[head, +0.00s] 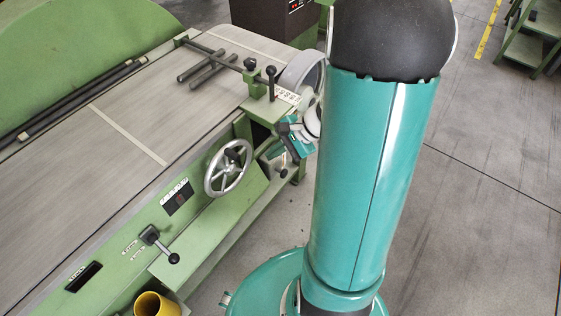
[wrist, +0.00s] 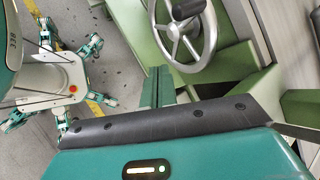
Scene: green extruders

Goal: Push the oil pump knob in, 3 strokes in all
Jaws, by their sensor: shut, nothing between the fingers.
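My gripper (head: 287,140) is in front of the machine's right end in the head view, right of the handwheel. It is small and partly covered there. It is shut and holds nothing that I can see. I cannot pick out the oil pump knob for certain in either view. It may be hidden behind my gripper or arm, and contact with it cannot be told.
The metal handwheel (head: 228,168) stands out from the green front; it also shows in the wrist view (wrist: 183,28). A black-knobbed lever (head: 160,244) and a yellow tube (head: 156,304) are nearer. Black-topped clamp screws stand on the machine's corner. Open grey floor lies to the right.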

